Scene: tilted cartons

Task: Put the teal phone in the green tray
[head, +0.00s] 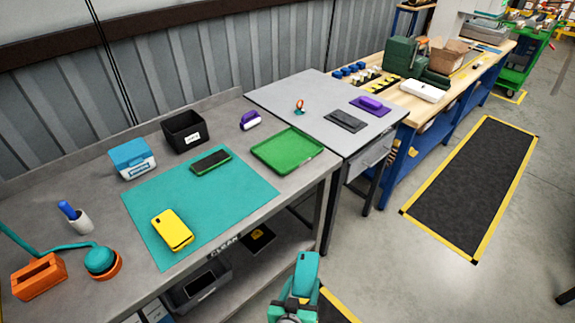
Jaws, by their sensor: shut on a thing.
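The teal phone (306,267) is held upright in my gripper (298,298) at the bottom of the head view. My gripper is shut on its lower part, which is partly hidden by the fingers. The phone is in front of the workbench, over the floor and apart from any surface. The green tray (259,155) lies flat on the grey bench, right of the teal mat, and looks empty. The tray is farther away than my gripper, up and slightly left in the picture.
On the teal mat (140,203) lie a yellow phone (171,230) and a green-edged dark phone (211,161). A black bin (185,131), a blue-white box (132,158) and a purple-white item (250,120) stand behind. The bench's front edge lies between my gripper and the tray.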

